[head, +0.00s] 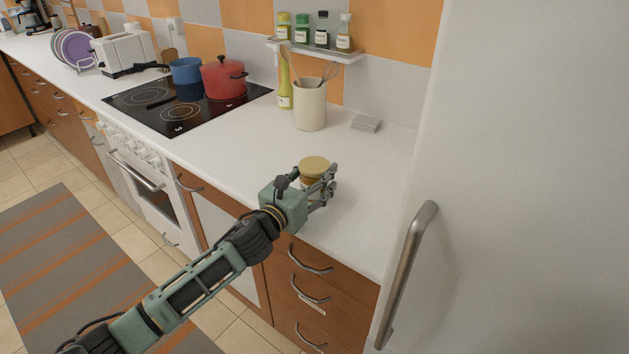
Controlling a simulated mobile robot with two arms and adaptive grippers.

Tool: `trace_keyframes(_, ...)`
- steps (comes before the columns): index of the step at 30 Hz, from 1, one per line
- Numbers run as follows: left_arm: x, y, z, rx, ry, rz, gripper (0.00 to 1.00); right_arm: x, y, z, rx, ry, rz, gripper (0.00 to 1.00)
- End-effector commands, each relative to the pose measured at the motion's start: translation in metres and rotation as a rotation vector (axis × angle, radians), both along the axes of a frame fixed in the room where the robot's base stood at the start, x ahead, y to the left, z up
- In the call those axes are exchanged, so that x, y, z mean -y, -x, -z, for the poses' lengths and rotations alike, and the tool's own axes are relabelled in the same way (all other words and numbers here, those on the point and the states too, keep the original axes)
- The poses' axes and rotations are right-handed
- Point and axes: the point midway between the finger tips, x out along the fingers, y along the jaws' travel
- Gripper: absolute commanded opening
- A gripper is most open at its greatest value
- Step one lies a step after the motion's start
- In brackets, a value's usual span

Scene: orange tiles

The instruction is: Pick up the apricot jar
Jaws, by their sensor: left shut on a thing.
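The apricot jar (314,165) has a gold-tan lid and amber contents. It stands upright at the white counter near its front edge; whether its base touches the counter is hard to tell. My left gripper (318,182) reaches in from the lower left and is shut on the jar, with its fingers around the jar's sides. The gripper hides much of the jar's lower body. My right gripper is out of the frame.
A cream utensil crock (310,104), a yellow-green bottle (285,88) and a grey block (366,123) stand behind. A red pot (223,80) and blue pot (186,71) sit on the cooktop. The fridge (530,180) bounds the right. The counter (240,135) left of the jar is clear.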

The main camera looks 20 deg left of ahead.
Motion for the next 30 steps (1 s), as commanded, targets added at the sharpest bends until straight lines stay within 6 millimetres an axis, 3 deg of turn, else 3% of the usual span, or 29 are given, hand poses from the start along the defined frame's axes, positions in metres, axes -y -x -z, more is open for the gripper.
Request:
trace_keyframes(10,0.0,0.0,0.0,0.0,-0.001,0.0,0.16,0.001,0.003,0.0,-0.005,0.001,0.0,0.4)
trace_keyframes(20,0.0,0.0,-0.006,0.005,-0.002,0.001,0.16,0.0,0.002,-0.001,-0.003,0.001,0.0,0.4)
trace_keyframes(26,0.0,0.0,-0.028,0.008,-0.003,0.001,0.16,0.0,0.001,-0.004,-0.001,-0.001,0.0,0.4)
trace_keyframes(29,-0.001,0.0,-0.05,0.011,-0.004,0.002,0.16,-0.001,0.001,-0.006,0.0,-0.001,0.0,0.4)
trace_keyframes(30,0.011,0.0,-0.051,0.007,0.001,0.006,0.16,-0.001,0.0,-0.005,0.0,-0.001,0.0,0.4)
